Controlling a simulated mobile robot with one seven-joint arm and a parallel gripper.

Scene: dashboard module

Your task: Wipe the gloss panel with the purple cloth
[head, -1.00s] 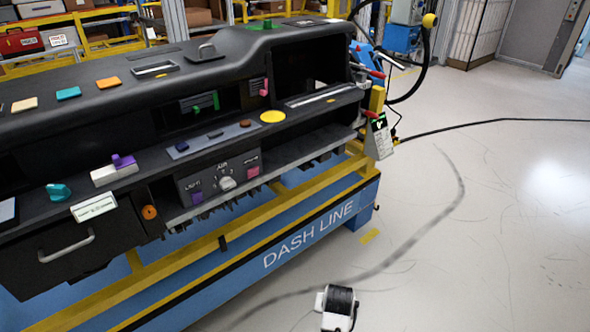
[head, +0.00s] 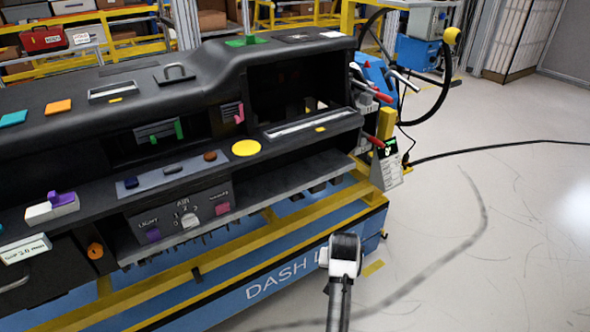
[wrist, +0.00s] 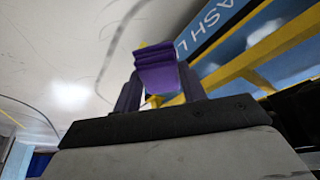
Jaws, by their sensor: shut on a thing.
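My gripper (wrist: 157,85) shows in the wrist view, its two dark fingers shut on the folded purple cloth (wrist: 156,72). The cloth sticks out past the fingertips, with floor and the blue dash-line stand behind it. In the head view part of my arm (head: 343,258) is in front of the stand; the cloth cannot be made out there. The black dashboard module (head: 215,75) fills the left and middle of the head view. I cannot tell for sure which of its surfaces is the gloss panel.
The dashboard front carries a knob panel (head: 180,217), a yellow disc (head: 246,148) and a white box (head: 52,208) with a purple piece on top. Tools and a hose (head: 440,84) hang at its right end. The floor (head: 480,250) at right is mostly clear, with a cable crossing it.

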